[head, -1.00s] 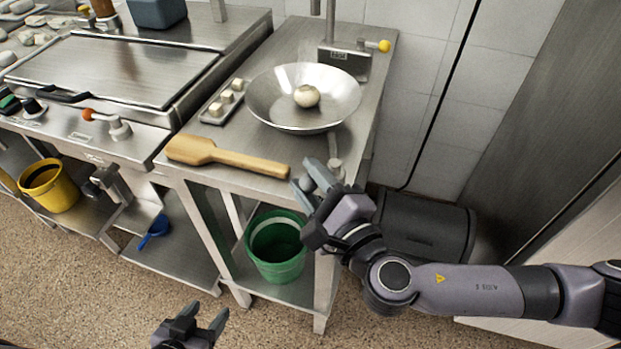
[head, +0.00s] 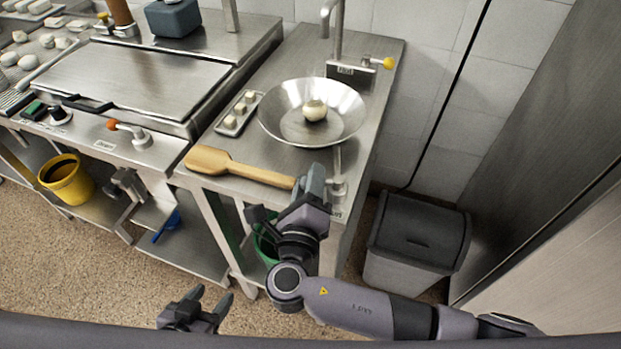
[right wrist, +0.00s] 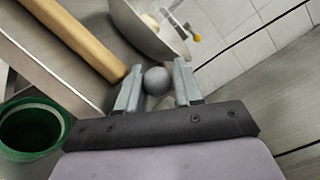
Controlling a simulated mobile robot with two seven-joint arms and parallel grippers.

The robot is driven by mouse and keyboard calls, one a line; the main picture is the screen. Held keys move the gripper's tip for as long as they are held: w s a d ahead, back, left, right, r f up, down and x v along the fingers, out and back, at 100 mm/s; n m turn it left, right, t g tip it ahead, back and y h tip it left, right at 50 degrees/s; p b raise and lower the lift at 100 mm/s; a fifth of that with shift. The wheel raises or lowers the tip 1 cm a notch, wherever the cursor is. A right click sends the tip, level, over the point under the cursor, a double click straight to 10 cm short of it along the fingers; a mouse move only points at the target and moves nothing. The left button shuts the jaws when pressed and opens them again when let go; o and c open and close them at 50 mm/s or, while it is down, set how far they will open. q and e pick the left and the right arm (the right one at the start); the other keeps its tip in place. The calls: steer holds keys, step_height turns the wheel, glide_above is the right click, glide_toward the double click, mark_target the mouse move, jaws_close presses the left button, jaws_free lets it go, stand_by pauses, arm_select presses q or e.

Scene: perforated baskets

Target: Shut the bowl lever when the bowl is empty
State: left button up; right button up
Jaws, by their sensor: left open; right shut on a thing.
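The wide steel bowl (head: 283,122) stands on the steel bench and holds one pale round ball (head: 315,110). My right gripper (head: 311,181) is at the bench's front edge, below the bowl. My left gripper (head: 195,307) is open and empty, low over the floor.
A wooden paddle (head: 236,170) lies left of my right gripper.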

steer(key=shift+w+m+h, duration=0.35)
steer(key=shift+m+h, duration=0.35)
steer(key=shift+h, duration=0.4)
steer(key=o, duration=0.7)
steer(key=shift+f, duration=0.1)
steer(key=shift+d+y, duration=0.1)
steer(key=shift+y, duration=0.2)
